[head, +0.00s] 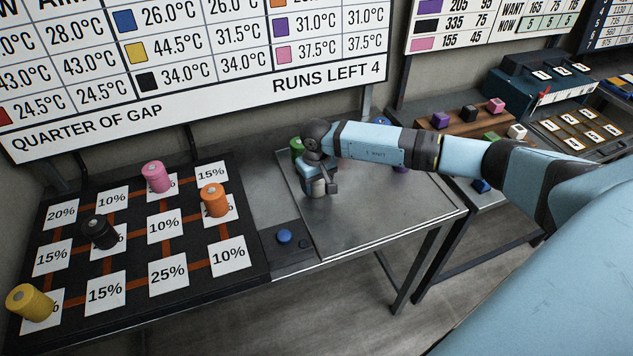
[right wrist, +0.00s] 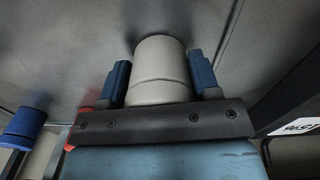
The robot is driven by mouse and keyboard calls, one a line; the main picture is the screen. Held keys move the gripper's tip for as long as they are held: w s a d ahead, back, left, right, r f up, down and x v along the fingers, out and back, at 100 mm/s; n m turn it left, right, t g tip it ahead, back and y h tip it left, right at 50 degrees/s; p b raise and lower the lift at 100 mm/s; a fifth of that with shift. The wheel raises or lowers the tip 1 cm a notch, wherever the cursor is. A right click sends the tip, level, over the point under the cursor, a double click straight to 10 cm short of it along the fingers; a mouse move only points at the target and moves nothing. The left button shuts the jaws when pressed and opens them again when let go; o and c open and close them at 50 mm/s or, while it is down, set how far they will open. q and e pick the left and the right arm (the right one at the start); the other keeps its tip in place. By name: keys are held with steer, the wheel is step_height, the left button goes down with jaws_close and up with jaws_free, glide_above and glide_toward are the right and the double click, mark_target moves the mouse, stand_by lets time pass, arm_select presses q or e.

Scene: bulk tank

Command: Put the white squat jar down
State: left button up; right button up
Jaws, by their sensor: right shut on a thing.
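The white squat jar (right wrist: 160,62) is between the two blue fingers of my right gripper (right wrist: 160,80) in the right wrist view. The gripper is shut on its sides. In the head view the jar (head: 317,188) shows only in part below my right gripper (head: 320,182), over the left part of the grey metal tray table (head: 355,222). It looks upright. I cannot tell whether its base touches the surface. My left gripper is not in view.
Green (head: 296,146) and blue (head: 380,121) jars stand behind my right arm. A blue button (head: 284,236) is left of the tray. The black percentage board (head: 130,270) holds pink (head: 156,177), orange (head: 214,200), black (head: 100,232) and yellow (head: 30,302) jars. The tray's front is clear.

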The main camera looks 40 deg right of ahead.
steer(key=shift+f+b, duration=0.2)
steer(key=shift+b, duration=0.15)
steer(key=o, duration=1)
steer(key=shift+r, duration=0.1)
steer(key=shift+r, duration=0.1)
steer(key=shift+r+p, duration=0.3)
steer(key=shift+p, duration=0.2)
step_height(320, 180, up, 10)
steer(key=shift+r+b, duration=0.25)
steer(key=shift+b, duration=0.4)
steer(key=shift+r, duration=0.55)
